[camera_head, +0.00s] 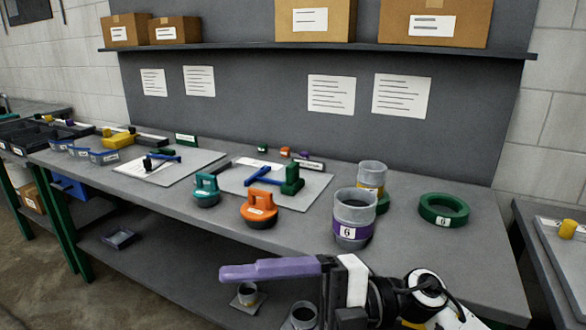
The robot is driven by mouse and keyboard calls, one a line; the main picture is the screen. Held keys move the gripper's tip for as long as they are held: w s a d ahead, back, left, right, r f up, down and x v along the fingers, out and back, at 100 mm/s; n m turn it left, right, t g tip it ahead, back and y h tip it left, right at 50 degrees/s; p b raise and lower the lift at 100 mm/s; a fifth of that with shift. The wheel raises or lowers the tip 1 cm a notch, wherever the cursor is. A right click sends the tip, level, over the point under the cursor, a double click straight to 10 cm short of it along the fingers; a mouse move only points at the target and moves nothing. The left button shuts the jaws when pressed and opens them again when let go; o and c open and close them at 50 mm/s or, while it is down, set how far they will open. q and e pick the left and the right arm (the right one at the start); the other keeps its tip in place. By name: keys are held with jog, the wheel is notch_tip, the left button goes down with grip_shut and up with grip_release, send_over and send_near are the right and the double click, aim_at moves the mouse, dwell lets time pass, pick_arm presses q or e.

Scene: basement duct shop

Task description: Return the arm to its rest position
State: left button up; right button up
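One gripper of mine (330,285), on an arm from the lower right that I take to be my right, is low in front of the bench's front edge. A long purple bar (270,269) points left from its white and black end. I cannot tell whether the bar is a finger or a held thing, nor whether the gripper is open or shut. Its black wrist (400,295) has cables around it. The gripper looks apart from the things on the bench top. My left gripper is not in view.
On the bench (300,238) stand a grey can with a purple band (353,232), another can (371,175), a green ring (443,209), an orange-handled tool (259,209) and a teal-handled tool (206,190). A second table (560,290) is at right. The bench's right end is clear.

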jog(key=w+d+f+m+t+y, duration=0.15)
jog(key=w+m+t, duration=0.25)
jog(key=m+t, duration=0.4)
jog(key=w+d+f+m+t, duration=0.1)
jog(key=w+d+m+t, duration=0.2)
jog(key=m+t, duration=0.4)
jog(key=w+d+f+m+t+h, duration=0.1)
jog(key=d+f+m+t+h, duration=0.2)
jog(key=d+f+m+h, duration=0.4)
jog(key=d+f+m+t+h, duration=0.2)
jog(key=f+m+h, duration=0.3)
jog(key=f, duration=0.4)
jog(key=s+d+f+m+g+h, duration=0.2)
jog(key=s+d+f+g, duration=0.2)
jog(key=s+f, duration=0.5)
jog(key=s+d+f+m+g+h, duration=0.3)
jog(key=s+f, duration=0.6)
jog(key=f, duration=0.4)
jog(key=shift+d+m+g, duration=0.3)
jog(key=shift+d+g, duration=0.1)
jog(key=shift+d, duration=0.1)
